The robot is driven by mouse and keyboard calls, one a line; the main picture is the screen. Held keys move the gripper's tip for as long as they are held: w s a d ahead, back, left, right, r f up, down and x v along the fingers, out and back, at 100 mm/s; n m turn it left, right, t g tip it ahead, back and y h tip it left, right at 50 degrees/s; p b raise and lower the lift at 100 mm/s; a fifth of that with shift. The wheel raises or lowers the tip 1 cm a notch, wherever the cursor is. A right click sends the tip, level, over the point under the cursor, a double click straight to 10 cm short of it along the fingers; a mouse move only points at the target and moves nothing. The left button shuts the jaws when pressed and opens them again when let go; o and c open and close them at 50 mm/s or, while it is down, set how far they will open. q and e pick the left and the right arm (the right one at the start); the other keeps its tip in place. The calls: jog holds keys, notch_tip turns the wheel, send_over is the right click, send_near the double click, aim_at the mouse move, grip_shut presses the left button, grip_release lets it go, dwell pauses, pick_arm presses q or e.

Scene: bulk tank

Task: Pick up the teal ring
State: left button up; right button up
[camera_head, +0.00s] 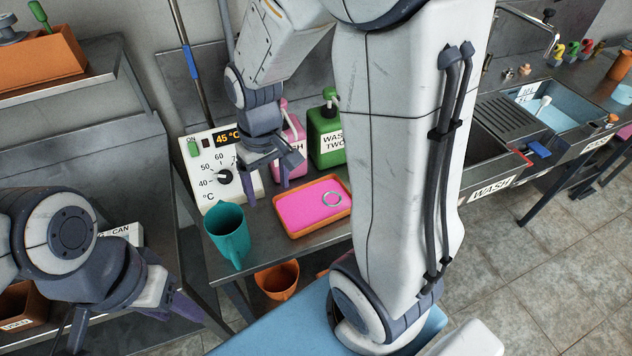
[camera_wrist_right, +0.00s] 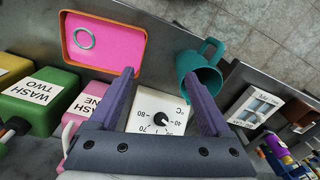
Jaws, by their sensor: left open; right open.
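The teal ring (camera_head: 331,199) lies flat on the pink surface of a shallow orange-rimmed tray (camera_head: 290,231) on the metal bench. In the right wrist view the ring (camera_wrist_right: 85,38) shows at the upper left on the pink tray (camera_wrist_right: 136,57). My right gripper (camera_head: 270,168) is open and empty above the bench, to the left of the ring and in front of the dial box. In its wrist view its fingers (camera_wrist_right: 160,77) are spread, with the ring outside them, up and to the left. My left gripper (camera_head: 150,333) is open at the lower left, far from the ring.
A teal jug (camera_head: 228,235) stands left of the tray. Behind are a dial box (camera_head: 210,183), a pink bottle (camera_head: 291,150) and a green WASH TWO bottle (camera_head: 322,130). My right arm hides the bench right of the tray. An orange bucket (camera_head: 276,280) is below the bench edge.

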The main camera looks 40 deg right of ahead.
jog(key=w+d+f+m, duration=0.3)
jog(key=d+f, duration=0.2)
jog(key=d, duration=0.6)
jog(key=m+b, duration=0.1)
jog(key=m, duration=0.1)
send_near(332, 198)
notch_tip(332, 198, down, 3)
jog(key=shift+r, duration=0.2)
jog(key=shift+a+f+p, duration=0.1)
jog(key=shift+f+p, duration=0.75)
jog(key=shift+f, duration=2.15)
jog(key=c, duration=1.1)
jog(key=shift+w, duration=0.1)
jog(key=shift+r, duration=0.15)
